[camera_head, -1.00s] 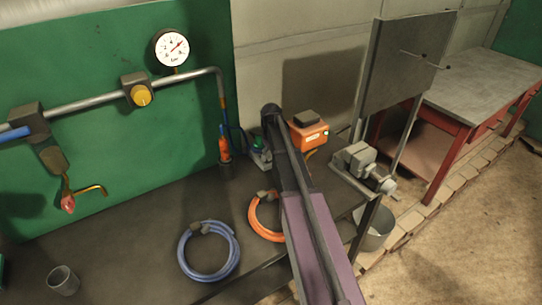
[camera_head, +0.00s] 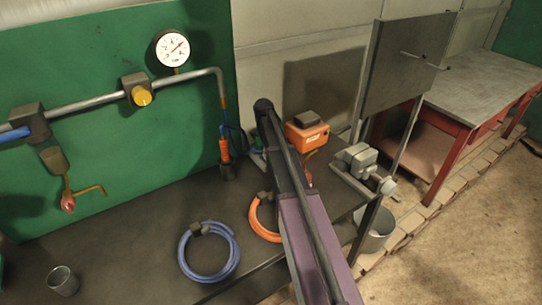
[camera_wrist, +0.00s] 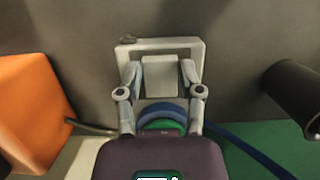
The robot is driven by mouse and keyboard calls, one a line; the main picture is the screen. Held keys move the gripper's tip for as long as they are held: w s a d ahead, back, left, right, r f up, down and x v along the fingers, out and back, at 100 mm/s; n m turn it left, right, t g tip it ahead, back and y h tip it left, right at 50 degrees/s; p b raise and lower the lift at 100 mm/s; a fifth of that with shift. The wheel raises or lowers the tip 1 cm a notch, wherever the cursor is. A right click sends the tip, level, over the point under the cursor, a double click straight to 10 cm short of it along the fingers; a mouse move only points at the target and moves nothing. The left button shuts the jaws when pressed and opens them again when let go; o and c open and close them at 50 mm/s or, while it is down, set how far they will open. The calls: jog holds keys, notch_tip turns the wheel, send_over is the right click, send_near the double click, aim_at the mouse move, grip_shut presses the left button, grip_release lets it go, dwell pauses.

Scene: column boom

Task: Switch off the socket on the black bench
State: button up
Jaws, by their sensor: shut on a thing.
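The socket (camera_wrist: 193,49) shows in the wrist view as a pale frame on the dark bench, with a pale square block (camera_wrist: 159,76) inside it. My gripper (camera_wrist: 163,68) is at the socket, its two fingers on either side of this block and shut on it. A round blue and green plug (camera_wrist: 163,122) is on the near side, partly hidden by my gripper body. In the head view my arm hides the gripper and most of the socket; the black bench (camera_head: 140,245) runs below. I cannot tell the switch's position.
An orange box (camera_head: 307,138) stands close to my arm; it is at the left in the wrist view (camera_wrist: 28,105). A dark cylinder (camera_wrist: 292,92) is at the right there. Blue (camera_head: 184,255) and orange (camera_head: 254,222) hose coils lie on the bench. A pipe (camera_head: 185,79) runs above.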

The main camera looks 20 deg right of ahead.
jog(key=o, duration=1.1)
jog(key=shift+o, duration=0.2)
jog(key=shift+s+f+t, duration=0.1)
jog(key=shift+s+t, duration=0.05)
jog(key=shift+t, duration=0.25)
